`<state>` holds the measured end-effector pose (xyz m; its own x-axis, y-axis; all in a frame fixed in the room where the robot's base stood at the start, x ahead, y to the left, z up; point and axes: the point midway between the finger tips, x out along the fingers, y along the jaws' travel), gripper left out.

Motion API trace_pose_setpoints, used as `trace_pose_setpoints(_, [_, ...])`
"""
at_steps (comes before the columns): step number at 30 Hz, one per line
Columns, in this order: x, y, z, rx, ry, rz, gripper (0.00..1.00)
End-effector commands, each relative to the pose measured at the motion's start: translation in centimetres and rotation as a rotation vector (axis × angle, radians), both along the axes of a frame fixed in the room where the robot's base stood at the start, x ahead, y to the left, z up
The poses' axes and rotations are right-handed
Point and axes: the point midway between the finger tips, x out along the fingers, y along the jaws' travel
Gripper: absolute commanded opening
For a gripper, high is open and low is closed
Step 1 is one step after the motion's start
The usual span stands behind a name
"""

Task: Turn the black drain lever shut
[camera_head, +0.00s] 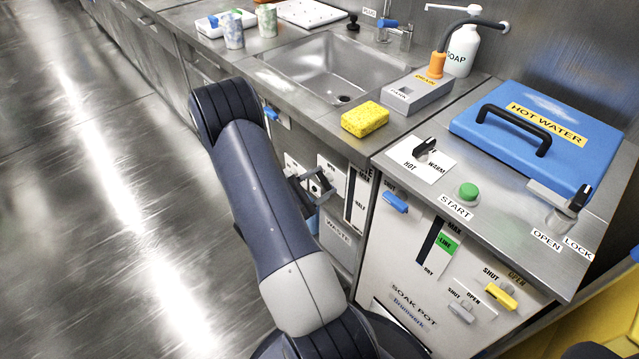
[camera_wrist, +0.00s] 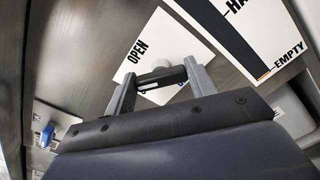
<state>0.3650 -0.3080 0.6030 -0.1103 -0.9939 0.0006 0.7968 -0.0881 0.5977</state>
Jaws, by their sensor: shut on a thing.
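The black drain lever (camera_wrist: 162,76) sits on a white plate (camera_wrist: 178,38) marked OPEN in the wrist view. It lies crosswise between the two grey fingers of my gripper (camera_wrist: 158,80), which is shut on it. A pale round hub shows just beyond the lever. In the head view my gripper (camera_head: 312,188) is at the cabinet front below the sink, beside the white plates there. The lever is small and partly covered by the fingers in that view. A SHUT mark for this lever is hidden or outside the frames.
A level gauge (camera_wrist: 262,35) ending at EMPTY stands right of the plate. A blue lever (camera_wrist: 46,136) is at lower left. In the head view, the sink (camera_head: 330,65), yellow sponge (camera_head: 365,119) and blue HOT WATER lid (camera_head: 570,155) are above. The floor at left is clear.

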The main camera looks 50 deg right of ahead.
Motion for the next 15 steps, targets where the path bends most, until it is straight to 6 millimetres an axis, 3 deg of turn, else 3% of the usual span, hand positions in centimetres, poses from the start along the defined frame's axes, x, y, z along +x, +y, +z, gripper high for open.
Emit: trace_pose_setpoints(15, [0.07,-0.01,0.13,0.031,0.257,-0.001,0.30])
